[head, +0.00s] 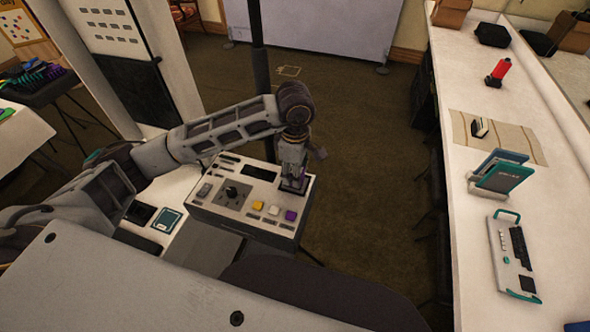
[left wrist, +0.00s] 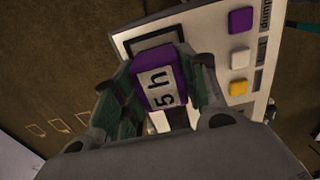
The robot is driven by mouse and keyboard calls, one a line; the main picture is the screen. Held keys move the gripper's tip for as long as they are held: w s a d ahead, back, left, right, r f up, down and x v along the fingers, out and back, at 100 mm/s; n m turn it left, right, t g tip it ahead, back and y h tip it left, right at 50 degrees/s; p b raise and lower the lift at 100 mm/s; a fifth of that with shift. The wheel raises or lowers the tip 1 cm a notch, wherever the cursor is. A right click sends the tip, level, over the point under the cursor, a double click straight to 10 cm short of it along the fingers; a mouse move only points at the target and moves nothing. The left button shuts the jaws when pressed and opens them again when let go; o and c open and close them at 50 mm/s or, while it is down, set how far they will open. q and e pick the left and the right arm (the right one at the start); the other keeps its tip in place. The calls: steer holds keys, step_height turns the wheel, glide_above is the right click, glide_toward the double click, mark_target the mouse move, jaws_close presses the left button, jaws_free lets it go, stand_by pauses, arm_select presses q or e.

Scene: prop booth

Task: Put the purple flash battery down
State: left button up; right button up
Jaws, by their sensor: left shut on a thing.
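The purple flash battery (left wrist: 158,82), with a white label reading "5 h", sits between the fingers of my left gripper (left wrist: 166,88) in the left wrist view. The gripper is shut on it. In the head view my left gripper (head: 293,178) points down over the far right corner of a pale console (head: 264,236), and only a little purple shows there. The console also shows in the left wrist view (left wrist: 201,40), with a dark-framed square beside the battery. I cannot tell whether the battery touches the console. My right gripper is not in view.
The console carries a purple button (head: 290,215), a white one, a yellow one (head: 257,205) and a dark knob (head: 232,191). A long white counter (head: 470,245) on the right holds a red bottle (head: 498,72), teal-edged frames and a panel. Open carpet lies between.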

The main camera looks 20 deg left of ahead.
arm_select(q)
steer(key=shift+f, duration=0.25)
steer(key=o, duration=1.3)
steer(key=shift+c, duration=0.2)
steer(key=shift+r, duration=0.15)
step_height(320, 180, up, 10)
steer(key=shift+r+b, duration=0.1)
steer(key=shift+b, duration=0.95)
steer(key=shift+r, duration=0.9)
